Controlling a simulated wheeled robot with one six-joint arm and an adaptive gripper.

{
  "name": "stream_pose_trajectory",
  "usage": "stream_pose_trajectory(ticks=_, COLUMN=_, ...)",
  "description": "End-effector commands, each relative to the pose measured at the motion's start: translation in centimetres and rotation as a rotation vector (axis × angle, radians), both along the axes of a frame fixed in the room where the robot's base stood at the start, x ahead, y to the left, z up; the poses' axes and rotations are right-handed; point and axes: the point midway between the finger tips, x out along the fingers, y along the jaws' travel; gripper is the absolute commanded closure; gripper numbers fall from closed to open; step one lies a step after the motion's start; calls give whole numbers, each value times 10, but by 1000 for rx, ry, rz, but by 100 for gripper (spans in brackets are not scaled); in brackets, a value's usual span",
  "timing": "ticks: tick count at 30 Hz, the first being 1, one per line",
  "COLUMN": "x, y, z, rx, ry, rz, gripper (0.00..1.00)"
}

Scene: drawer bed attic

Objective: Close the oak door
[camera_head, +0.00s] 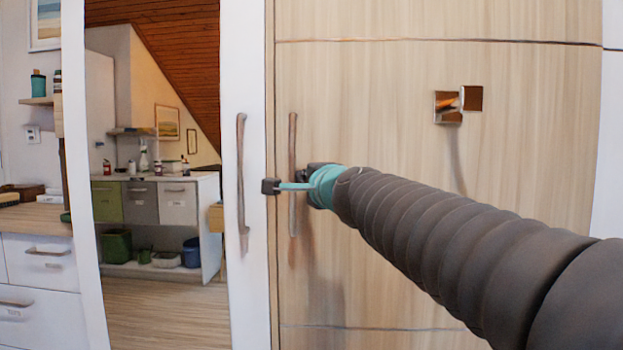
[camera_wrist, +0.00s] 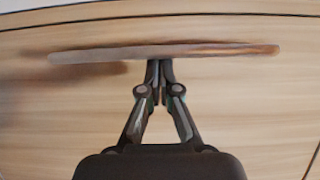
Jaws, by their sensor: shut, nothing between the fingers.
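The oak door (camera_head: 380,100) is a tall pale wood-grain panel that fills the middle of the head view. Its edge lies close beside the white frame to the left; I cannot tell whether a small gap stands open there. Its long vertical handle (camera_head: 292,145) also shows in the wrist view as a bar (camera_wrist: 95,56) running across. My gripper (camera_wrist: 159,68) is shut and empty, its fingertips at the near side of the bar's middle; I cannot tell if they touch it.
A white-framed panel with its own handle (camera_head: 241,180) stands to the left, showing a kitchen scene, perhaps a mirror. A square metal fitting (camera_head: 472,98) sits high on the oak door. White drawers (camera_head: 45,285) stand at the far left.

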Motion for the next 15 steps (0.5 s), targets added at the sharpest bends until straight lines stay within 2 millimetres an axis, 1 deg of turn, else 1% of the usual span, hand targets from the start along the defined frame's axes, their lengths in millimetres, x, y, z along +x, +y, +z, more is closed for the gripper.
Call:
stream_pose_trajectory(ticks=1, x=-1, y=4, z=-2, rx=-1, ry=5, rz=13, gripper=100)
stream_pose_trajectory(ticks=2, x=-2, y=4, z=-2, rx=-1, ry=5, rz=14, gripper=100)
stream_pose_trajectory(ticks=5, x=-1, y=-1, z=-4, rx=0, ry=3, rz=14, gripper=100)
stream_pose_trajectory(ticks=8, x=0, y=-15, z=-6, rx=1, ry=1, rz=10, gripper=100)
stream_pose_trajectory(ticks=12, x=3, y=-40, z=-7, rx=2, ry=0, rz=5, gripper=100)
stream_pose_trajectory(ticks=13, x=-3, y=-42, z=-2, rx=2, ry=-2, rz=6, gripper=100)
stream_pose_trajectory(ticks=15, x=-16, y=-45, z=0, rx=3, ry=-1, rz=7, gripper=100)
